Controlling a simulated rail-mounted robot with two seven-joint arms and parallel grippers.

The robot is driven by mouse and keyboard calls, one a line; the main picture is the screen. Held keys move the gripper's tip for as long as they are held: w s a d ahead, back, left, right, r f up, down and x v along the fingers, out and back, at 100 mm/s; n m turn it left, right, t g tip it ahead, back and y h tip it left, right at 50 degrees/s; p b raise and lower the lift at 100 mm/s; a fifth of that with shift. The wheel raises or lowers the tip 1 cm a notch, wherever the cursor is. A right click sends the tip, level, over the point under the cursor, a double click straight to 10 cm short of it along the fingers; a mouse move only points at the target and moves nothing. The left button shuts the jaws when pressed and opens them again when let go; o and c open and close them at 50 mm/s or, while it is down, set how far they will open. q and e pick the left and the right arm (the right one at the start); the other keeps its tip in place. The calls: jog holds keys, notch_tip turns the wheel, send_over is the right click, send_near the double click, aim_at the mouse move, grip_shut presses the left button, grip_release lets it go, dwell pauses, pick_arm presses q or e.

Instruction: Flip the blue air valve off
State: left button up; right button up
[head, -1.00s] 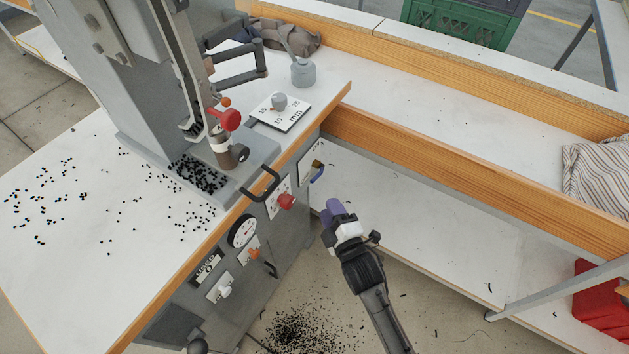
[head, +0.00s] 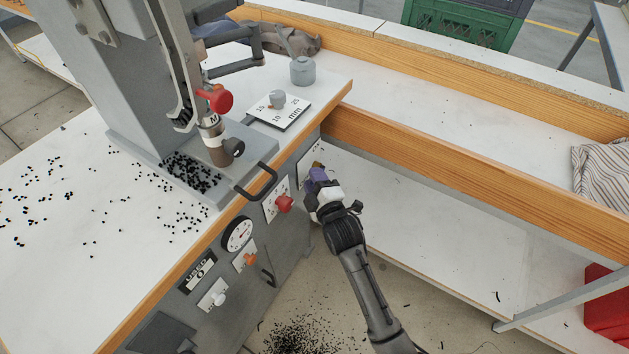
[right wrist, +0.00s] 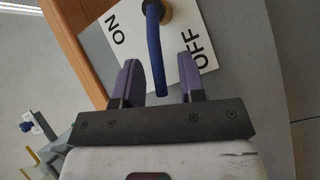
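The blue air valve lever (right wrist: 154,50) shows in the right wrist view, on a brass stem in front of a white plate (right wrist: 110,22) marked ON and OFF. The lever hangs down from the stem, its lower end between the purple fingers of my right gripper (right wrist: 160,82). The fingers are open, with a gap on each side of the lever. In the head view my right gripper (head: 318,183) is at the cabinet's right end and hides the lever; a bit of brass shows above it. My left gripper is not in view.
A red knob (head: 284,203), a gauge (head: 238,235) and a black handle (head: 262,184) are close left of my right gripper. A wooden bench rail (head: 440,175) runs to its right. The floor in front is open, with black bits scattered on it.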

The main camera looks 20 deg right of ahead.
jog(key=shift+c, duration=0.5)
grip_shut()
